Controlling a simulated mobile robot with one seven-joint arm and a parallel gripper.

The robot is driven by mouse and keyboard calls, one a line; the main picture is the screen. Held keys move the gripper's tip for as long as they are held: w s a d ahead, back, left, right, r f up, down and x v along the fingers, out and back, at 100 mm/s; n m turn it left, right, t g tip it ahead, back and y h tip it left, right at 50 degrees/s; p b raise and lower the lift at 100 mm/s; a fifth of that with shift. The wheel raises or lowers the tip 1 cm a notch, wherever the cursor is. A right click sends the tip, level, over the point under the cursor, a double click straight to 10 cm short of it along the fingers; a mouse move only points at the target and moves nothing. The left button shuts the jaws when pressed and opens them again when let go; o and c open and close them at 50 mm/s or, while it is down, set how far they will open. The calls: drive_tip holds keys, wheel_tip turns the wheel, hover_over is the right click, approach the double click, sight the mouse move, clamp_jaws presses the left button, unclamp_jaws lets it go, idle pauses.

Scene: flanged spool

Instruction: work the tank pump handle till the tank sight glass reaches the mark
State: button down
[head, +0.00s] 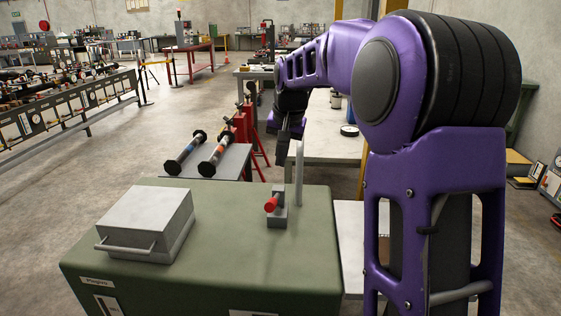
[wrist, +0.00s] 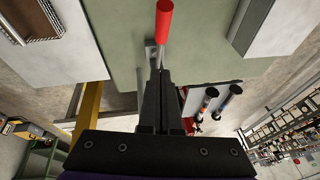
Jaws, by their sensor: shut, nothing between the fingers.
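The pump handle (head: 271,204) is a red grip on a grey base, on top of the green tank cabinet (head: 150,195). In the wrist view the red grip (wrist: 165,18) shows beyond my fingertips on a thin rod. My gripper (head: 281,163) is above and behind the handle, apart from it in the head view. Its fingers (wrist: 161,74) are shut with nothing between them. A thin upright grey tube (head: 299,170) stands just behind the handle; it may be the sight glass, but I can make out no level or mark on it.
A grey box with a bar handle (head: 150,222) sits on the cabinet's left. A small table (head: 235,158) with two dark-ended rollers (head: 214,155) stands behind. A pale bench (head: 335,150) is behind my arm. Open floor lies to the left.

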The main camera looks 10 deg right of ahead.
drive_tip(key=b, duration=0.1)
hover_over(273, 199)
drive_tip(key=d, duration=0.2)
wheel_tip(273, 199, down, 7)
drive_tip(key=shift+s+a+f, duration=0.2)
drive_tip(key=shift+a+f, duration=0.15)
drive_tip(key=shift+f, duration=0.2)
drive_tip(key=shift+s+a+f, duration=0.15)
drive_tip(key=shift+a+f, duration=0.2)
drive_tip(key=shift+f, duration=0.15)
drive_tip(key=shift+s+a+f+b, duration=0.2)
drive_tip(key=shift+f+b, duration=0.1)
drive_tip(key=shift+f, duration=0.15)
drive_tip(key=shift+f, duration=0.15)
